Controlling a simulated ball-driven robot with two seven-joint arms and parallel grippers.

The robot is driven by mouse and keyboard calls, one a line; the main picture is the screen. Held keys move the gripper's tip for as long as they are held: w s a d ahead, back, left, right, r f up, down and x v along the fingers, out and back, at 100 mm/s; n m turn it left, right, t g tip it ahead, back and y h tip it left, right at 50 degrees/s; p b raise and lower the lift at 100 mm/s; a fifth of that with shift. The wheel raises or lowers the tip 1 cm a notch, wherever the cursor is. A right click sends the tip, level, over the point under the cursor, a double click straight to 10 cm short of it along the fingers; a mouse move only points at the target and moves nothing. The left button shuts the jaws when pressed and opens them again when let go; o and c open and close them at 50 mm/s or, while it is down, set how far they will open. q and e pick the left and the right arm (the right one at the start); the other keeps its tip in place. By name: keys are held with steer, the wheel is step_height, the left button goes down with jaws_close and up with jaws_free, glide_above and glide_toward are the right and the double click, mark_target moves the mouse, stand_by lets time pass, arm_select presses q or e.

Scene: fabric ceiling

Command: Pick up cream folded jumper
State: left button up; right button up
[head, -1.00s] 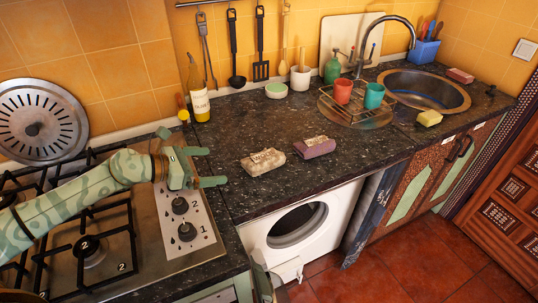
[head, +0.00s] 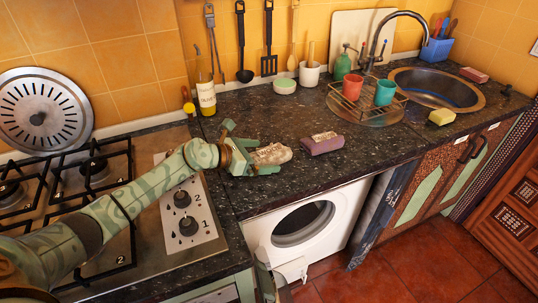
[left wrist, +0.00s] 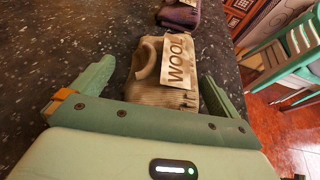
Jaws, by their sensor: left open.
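The cream folded jumper (head: 271,154) lies on the dark speckled worktop, partly hidden by my left gripper in the head view. In the left wrist view the jumper (left wrist: 150,85) is ribbed and rolled, with a tag reading "WOOL", and lies between the open fingers. My left gripper (head: 255,150) is open at the jumper's left end; in the wrist view the gripper (left wrist: 150,92) has a finger on each side. Whether the fingers touch it I cannot tell. My right gripper is not in view.
A purple folded item (head: 322,144) with a tag lies just right of the jumper. A bottle (head: 206,95) and a green-white pot (head: 285,87) stand behind. The hob (head: 95,190) is left, the sink (head: 435,90) right. The worktop's front edge is close by.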

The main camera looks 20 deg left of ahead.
arm_select(q)
steer(key=shift+r, duration=0.1)
steer(key=c, duration=1)
